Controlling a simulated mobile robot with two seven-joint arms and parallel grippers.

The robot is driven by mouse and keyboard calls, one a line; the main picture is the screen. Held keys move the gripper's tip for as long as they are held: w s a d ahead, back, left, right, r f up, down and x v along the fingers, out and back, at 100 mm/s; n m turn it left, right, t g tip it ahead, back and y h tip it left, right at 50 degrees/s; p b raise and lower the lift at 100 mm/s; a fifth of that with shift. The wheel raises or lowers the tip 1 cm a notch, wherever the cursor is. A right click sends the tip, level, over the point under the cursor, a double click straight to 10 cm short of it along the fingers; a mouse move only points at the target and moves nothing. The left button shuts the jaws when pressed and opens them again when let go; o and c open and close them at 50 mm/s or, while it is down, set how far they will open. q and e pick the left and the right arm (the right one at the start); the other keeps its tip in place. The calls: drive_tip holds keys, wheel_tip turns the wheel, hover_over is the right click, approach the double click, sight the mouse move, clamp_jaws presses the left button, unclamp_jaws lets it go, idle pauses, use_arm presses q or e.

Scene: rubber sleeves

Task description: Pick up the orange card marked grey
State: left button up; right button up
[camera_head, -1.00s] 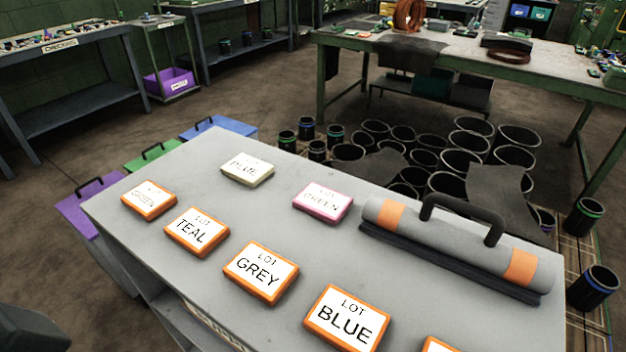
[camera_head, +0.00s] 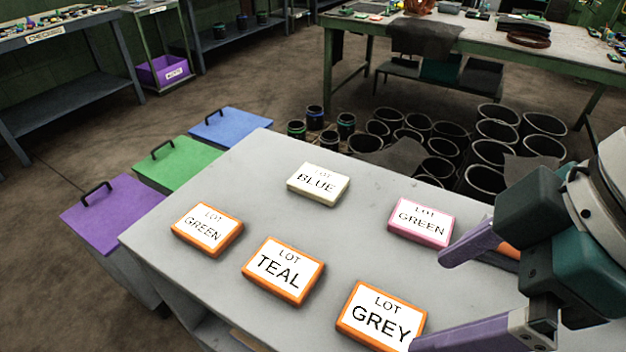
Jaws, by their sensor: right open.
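The orange card marked grey (camera_head: 380,318) lies flat on the grey table (camera_head: 240,195), near the bottom of the head view. Its label reads LOT GREY, and its lower right corner is partly hidden by a finger of my right gripper. My right gripper (camera_head: 432,300) comes in from the right with its two purple fingers spread wide and nothing between them. One finger is near the pink-edged card, the other at the grey card's right edge; I cannot tell whether it touches. My left gripper is not in view.
Orange cards marked teal (camera_head: 283,271) and green (camera_head: 207,229) lie to the left. A cream card marked blue (camera_head: 318,184) and a pink card marked green (camera_head: 421,220) lie behind. Lidded purple (camera_head: 112,212), green (camera_head: 178,163) and blue (camera_head: 231,128) bins stand beyond the table's left edge.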

sight(387, 320)
drive_tip(key=x, duration=0.3)
drive_tip(key=shift+s+d+f, duration=0.1)
drive_tip(key=shift+s+f, duration=0.05)
drive_tip(key=shift+f, duration=0.25)
drive_tip(key=shift+w+b+x, duration=0.15)
drive_tip(key=shift+b+x, duration=0.1)
drive_tip(key=shift+x, duration=1.15)
drive_tip(key=shift+w+b+x, duration=0.1)
drive_tip(key=shift+b+x, duration=0.15)
drive_tip(key=shift+x, duration=1.15)
drive_tip(key=shift+c, duration=0.4)
drive_tip(key=shift+d, duration=0.1)
drive_tip(key=c, duration=1.2)
